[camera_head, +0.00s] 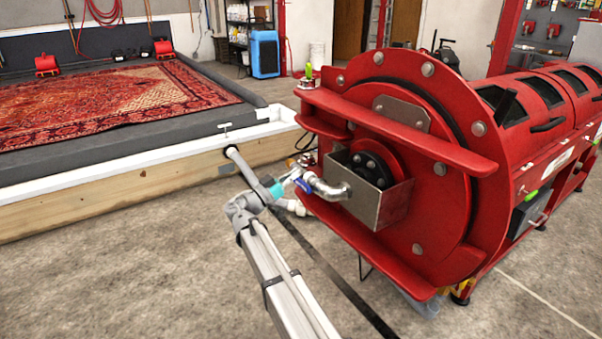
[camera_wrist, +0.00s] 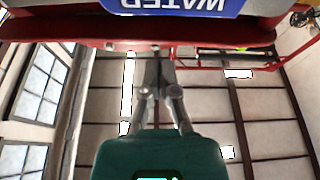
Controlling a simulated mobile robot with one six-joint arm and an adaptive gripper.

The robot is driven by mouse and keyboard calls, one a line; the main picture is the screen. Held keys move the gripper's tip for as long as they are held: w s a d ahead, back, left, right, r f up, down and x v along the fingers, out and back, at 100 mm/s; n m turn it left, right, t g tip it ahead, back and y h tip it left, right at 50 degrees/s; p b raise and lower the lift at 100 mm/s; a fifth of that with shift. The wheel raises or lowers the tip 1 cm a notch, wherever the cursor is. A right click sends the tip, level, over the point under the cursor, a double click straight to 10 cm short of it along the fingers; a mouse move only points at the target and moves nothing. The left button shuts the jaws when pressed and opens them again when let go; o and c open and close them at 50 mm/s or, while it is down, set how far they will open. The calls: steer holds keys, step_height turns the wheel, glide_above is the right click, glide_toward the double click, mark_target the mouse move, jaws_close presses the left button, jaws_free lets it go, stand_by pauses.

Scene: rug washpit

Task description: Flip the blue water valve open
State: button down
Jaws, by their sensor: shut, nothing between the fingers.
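The blue water valve (camera_head: 303,185) sits on a silver pipe elbow (camera_head: 330,190) at the front of the red drum machine. In the wrist view a blue piece with white upside-down lettering "WATER" (camera_wrist: 180,6) fills part of the top edge, cut off by the frame. My gripper (camera_head: 296,174) is right beside the valve in the head view and partly overlaps it. In the wrist view my gripper (camera_wrist: 159,66) is shut and empty, its fingertips below the blue piece in the picture. I cannot tell whether they touch the valve.
The red drum machine (camera_head: 405,235) stands close to my arm, with a protruding red ledge (camera_head: 400,130) above the pipe. A wood-sided washpit (camera_head: 100,200) holding a patterned rug (camera_head: 110,100) lies to the left. The concrete floor in front is clear.

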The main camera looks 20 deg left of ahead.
steer(key=b+v, duration=0.2)
steer(key=v, duration=0.5)
steer(key=shift+s+a+f, duration=0.2)
steer(key=shift+a, duration=0.05)
stand_by(0.4)
